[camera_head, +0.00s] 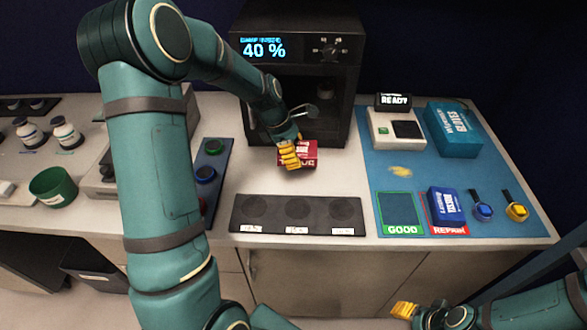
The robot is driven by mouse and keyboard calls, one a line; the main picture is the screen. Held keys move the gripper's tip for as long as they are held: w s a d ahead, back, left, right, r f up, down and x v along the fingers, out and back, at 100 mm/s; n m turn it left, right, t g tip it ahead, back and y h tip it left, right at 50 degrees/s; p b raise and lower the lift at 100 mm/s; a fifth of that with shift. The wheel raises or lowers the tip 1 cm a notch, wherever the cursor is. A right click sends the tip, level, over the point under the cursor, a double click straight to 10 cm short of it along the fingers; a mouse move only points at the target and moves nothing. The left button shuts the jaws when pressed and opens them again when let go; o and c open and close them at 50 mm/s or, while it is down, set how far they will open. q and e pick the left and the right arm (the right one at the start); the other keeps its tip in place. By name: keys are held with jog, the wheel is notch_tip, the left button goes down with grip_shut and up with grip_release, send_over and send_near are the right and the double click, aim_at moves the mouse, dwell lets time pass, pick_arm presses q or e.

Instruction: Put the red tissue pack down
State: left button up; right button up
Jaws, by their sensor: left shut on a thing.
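The red tissue pack (309,151) is at the counter's middle, in front of the black machine. My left gripper (289,157) has yellow fingers and is shut on the red tissue pack from its left side. The fingers hide part of the pack. I cannot tell whether the pack touches the counter. My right gripper (404,310) is low at the bottom right, below the counter's front edge, and whether it is open or shut does not show.
A black machine (345,90) showing 40 % stands behind the pack. A dark strip with round pads (270,213) lies in front. On the right, a blue mat (410,172) bears a teal box (453,130) and a blue pack (444,205). A green bowl (53,186) stands left.

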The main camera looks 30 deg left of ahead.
aim_at(298, 172)
pick_arm(q)
jog(key=shift+f+b, duration=0.45)
jog(key=shift+f, duration=2.3)
jog(key=shift+f, duration=0.1)
jog(key=o, duration=1.1)
jog(key=p+v, duration=0.2)
jog(key=v, duration=1)
jog(key=shift+r, duration=0.25)
